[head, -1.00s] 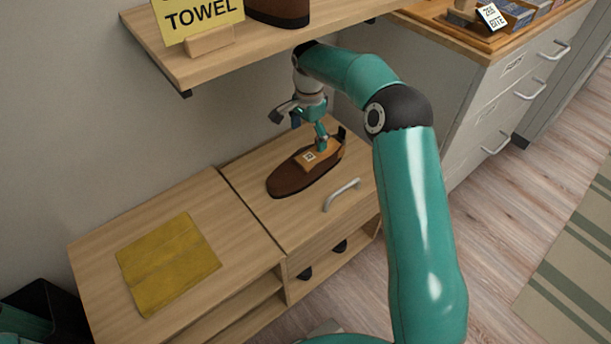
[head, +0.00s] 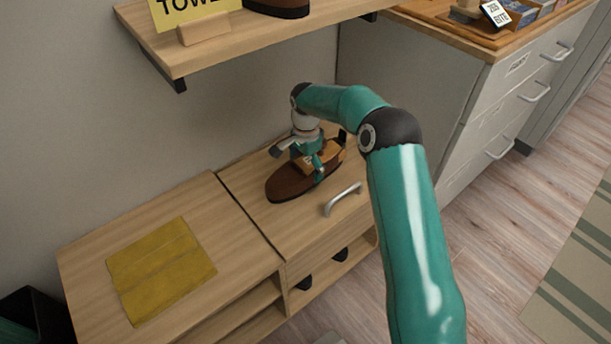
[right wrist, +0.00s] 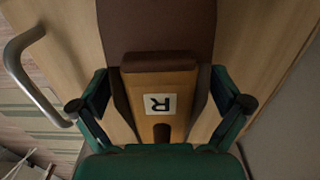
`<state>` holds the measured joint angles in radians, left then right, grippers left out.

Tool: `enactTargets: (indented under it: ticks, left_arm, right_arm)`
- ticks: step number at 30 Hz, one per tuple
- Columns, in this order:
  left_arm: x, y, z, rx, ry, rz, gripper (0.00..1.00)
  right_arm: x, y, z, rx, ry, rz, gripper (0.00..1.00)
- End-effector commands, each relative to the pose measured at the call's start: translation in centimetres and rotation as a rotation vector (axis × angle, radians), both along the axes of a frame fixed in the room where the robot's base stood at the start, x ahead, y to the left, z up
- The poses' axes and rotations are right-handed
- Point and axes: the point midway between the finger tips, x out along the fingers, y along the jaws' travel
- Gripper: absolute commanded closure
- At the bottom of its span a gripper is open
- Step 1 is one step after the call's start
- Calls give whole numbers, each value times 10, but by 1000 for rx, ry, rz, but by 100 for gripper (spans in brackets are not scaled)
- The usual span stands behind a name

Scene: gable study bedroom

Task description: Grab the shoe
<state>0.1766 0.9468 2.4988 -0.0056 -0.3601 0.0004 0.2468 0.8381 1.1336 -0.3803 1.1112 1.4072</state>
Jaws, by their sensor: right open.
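The brown shoe (head: 287,184) lies on the wooden cabinet top in the head view. My right gripper (head: 311,168) is down over the shoe at the tan piece. The right wrist view shows its two fingers (right wrist: 160,105) open, one on each side of the tan piece, with gaps between. Whether the fingers touch the cabinet top cannot be told. My left gripper is not in view.
A metal handle (head: 342,199) stands up from the cabinet top (head: 240,189) beside the shoe. A folded yellow cloth (head: 161,270) lies at left. A wall shelf (head: 230,50) with a sign and another brown shoe (head: 277,8) overhangs behind. Grey drawers (head: 500,110) stand at right.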

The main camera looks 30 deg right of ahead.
Motion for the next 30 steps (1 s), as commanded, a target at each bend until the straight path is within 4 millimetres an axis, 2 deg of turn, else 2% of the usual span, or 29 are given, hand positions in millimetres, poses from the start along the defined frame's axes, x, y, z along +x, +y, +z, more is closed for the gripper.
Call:
enactTargets:
  ticks: [3,15,23,26,30]
  left_arm:
    - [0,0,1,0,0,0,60]
    - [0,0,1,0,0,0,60]
    - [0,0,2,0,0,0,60]
    - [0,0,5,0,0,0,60]
    - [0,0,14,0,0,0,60]
  right_arm:
    - [0,0,1,0,0,0,0]
    - [1,0,2,-1,-3,1,64]
    - [1,1,5,-1,-4,1,64]
    - [2,1,13,-1,-6,2,64]
    - [2,1,35,-1,-6,2,64]
